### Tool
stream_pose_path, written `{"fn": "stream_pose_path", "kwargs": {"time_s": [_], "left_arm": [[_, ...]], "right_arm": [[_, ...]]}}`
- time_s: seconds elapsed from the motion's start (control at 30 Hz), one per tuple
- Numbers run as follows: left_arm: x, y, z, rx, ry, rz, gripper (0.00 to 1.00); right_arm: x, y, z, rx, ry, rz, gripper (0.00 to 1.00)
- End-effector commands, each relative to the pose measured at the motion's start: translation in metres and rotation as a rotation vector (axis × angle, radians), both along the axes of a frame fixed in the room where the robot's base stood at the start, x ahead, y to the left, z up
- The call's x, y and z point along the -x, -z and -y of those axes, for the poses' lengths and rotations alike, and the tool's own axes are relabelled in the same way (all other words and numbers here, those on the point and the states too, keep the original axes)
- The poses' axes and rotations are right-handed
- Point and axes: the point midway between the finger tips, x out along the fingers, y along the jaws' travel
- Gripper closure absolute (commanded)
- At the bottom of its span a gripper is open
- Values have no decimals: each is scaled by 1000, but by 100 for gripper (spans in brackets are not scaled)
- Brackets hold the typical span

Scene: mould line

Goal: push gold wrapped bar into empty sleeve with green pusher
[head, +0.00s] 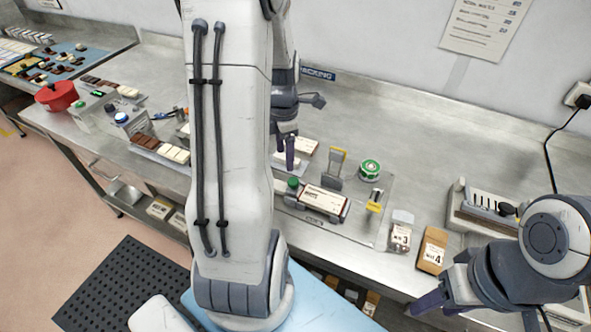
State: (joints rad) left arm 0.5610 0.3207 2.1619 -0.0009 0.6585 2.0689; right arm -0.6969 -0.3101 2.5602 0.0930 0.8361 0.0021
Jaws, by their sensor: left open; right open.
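A fixture with a green knob (293,183), which looks like the green pusher, stands on the steel bench just right of my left arm. A white and brown sleeve-like box (322,203) lies beside it to the right; I cannot tell whether it is empty. I cannot make out the gold wrapped bar; my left arm hides part of the bench. My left gripper (286,152) is open, pointing down above and behind the green knob, apart from it. My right gripper (430,298) is open at the bench's front edge, below a brown pouch (433,250).
A green round roll (370,169), a grey stand (335,168) and a small yellow-labelled piece (375,201) stand right of the fixture. A clear labelled bag (401,232) lies near the pouch. A slotted rack (482,208) is at the right.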

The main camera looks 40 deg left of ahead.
Motion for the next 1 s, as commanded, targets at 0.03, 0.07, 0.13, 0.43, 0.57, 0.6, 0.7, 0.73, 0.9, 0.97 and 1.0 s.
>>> {"fn": "stream_pose_path", "kwargs": {"time_s": [0.03,0.07,0.13,0.43,0.57,0.6,0.7,0.73,0.9,0.97,1.0], "left_arm": [[-3,7,7,4,15,-6,28],[-4,12,10,4,19,-6,28],[-7,25,16,5,29,-7,28],[-11,77,22,3,42,-4,28],[-12,88,22,1,42,-2,28],[-11,91,22,1,42,-2,28],[-11,93,21,1,40,0,28],[-11,93,20,0,40,0,28],[-11,93,19,0,38,1,28],[-10,93,19,0,37,0,44],[-10,93,19,0,37,0,59]], "right_arm": [[0,-2,0,0,0,0,50],[0,-3,0,0,0,0,50],[0,-5,0,0,0,0,50],[0,-13,0,0,1,0,50],[0,-15,0,0,1,0,50],[0,-15,0,0,1,0,50],[0,-15,0,0,1,0,50],[0,-15,0,0,1,0,50],[0,-15,0,0,1,0,50],[0,-15,0,0,1,0,50],[0,-15,0,0,1,0,50]]}}
